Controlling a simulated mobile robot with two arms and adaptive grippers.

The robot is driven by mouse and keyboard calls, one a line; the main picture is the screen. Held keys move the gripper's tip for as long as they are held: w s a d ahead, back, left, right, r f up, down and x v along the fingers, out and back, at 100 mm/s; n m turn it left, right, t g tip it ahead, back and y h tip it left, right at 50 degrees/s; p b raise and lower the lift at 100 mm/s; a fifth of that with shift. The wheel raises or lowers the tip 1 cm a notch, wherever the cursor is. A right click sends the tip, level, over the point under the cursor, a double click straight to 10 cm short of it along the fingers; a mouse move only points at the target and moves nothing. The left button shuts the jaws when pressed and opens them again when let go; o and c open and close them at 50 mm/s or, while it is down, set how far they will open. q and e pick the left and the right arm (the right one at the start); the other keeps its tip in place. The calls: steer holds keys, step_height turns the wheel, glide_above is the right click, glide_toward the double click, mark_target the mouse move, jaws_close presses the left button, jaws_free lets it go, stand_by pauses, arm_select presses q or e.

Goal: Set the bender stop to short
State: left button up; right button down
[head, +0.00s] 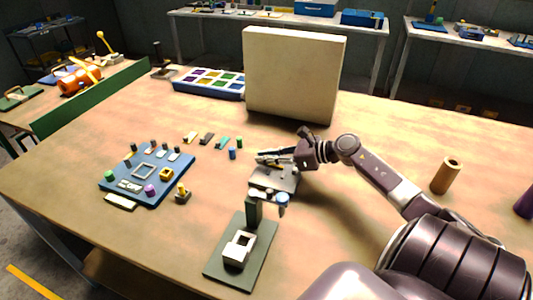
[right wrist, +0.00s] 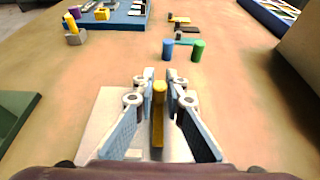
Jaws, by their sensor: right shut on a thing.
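My right gripper (head: 268,156) reaches in from the right over a small grey plate device (head: 262,189), which I take to be the bender. In the right wrist view its two fingers (right wrist: 159,88) close on an upright yellow bar (right wrist: 158,125), which I take to be the bender stop. The pale plate (right wrist: 108,112) of the device lies beneath. The fingers hide part of the bar, and I cannot read any short or long mark. A blue round knob (head: 283,198) is at the device's front edge. My left gripper is not in view.
A dark green stand with a white block (head: 238,250) is in front. A blue board with small parts (head: 148,172) lies left. Blue (head: 232,154) and green (head: 239,143) pegs stand behind the gripper. A large beige panel (head: 292,75) stands behind, and a brown cylinder (head: 446,176) stands right.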

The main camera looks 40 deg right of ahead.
steer(key=c, duration=1.9)
jaws_free()
steer(key=shift+s+a, duration=0.15)
steer(key=shift+a, duration=0.1)
steer(key=shift+c, duration=0.2)
steer(key=shift+d, duration=0.1)
steer(key=v, duration=1.2)
